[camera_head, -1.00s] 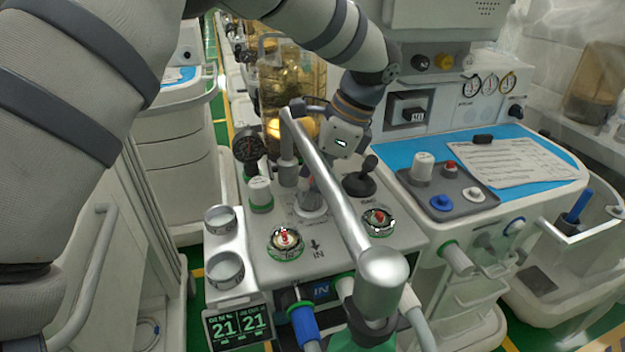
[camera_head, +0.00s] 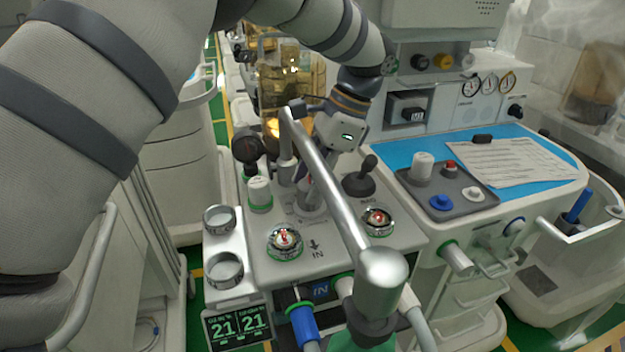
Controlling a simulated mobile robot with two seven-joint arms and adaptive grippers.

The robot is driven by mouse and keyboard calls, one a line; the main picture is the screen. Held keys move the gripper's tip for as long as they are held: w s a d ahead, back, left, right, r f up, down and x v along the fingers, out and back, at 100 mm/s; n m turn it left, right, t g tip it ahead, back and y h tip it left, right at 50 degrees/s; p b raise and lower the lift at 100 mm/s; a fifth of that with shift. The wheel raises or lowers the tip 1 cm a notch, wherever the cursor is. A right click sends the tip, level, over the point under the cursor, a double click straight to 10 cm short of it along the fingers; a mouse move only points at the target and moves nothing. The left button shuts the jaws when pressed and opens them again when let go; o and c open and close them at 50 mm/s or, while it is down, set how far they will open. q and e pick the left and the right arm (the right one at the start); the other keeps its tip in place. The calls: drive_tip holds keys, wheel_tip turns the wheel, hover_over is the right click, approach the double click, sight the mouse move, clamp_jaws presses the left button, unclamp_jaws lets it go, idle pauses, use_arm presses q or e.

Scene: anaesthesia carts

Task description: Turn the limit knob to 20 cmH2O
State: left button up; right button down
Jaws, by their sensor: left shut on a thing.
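The limit knob (camera_head: 313,211) is a pale round knob on the grey absorber panel (camera_head: 270,262), with printed markings around its base. My left gripper (camera_head: 308,192) comes down on it from above and is shut on it. The silver bar crossing in front and the fingers hide much of the knob, so its setting cannot be read. My right gripper is not in view.
A thick silver tube (camera_head: 335,190) runs close in front of the gripper. A black lever (camera_head: 360,180), two clear-domed valves (camera_head: 285,240) and a white-capped post (camera_head: 260,192) stand nearby. A dark gauge (camera_head: 247,147) is behind left. A blue worktop (camera_head: 400,158) lies right.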

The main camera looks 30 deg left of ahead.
use_arm(q)
drive_tip(key=n+h, duration=0.1)
drive_tip(key=n, duration=0.2)
drive_tip(key=n+g, duration=0.1)
drive_tip(key=n, duration=0.1)
drive_tip(key=shift+a+n+h, duration=0.1)
drive_tip(key=shift+n+h, duration=0.3)
idle(0.4)
drive_tip(key=o, duration=1.2)
drive_tip(key=shift+c, duration=0.2)
drive_tip(key=shift+w, duration=0.1)
drive_tip(key=v, duration=0.7)
drive_tip(key=shift+r, duration=0.2)
drive_tip(key=shift+w, duration=0.1)
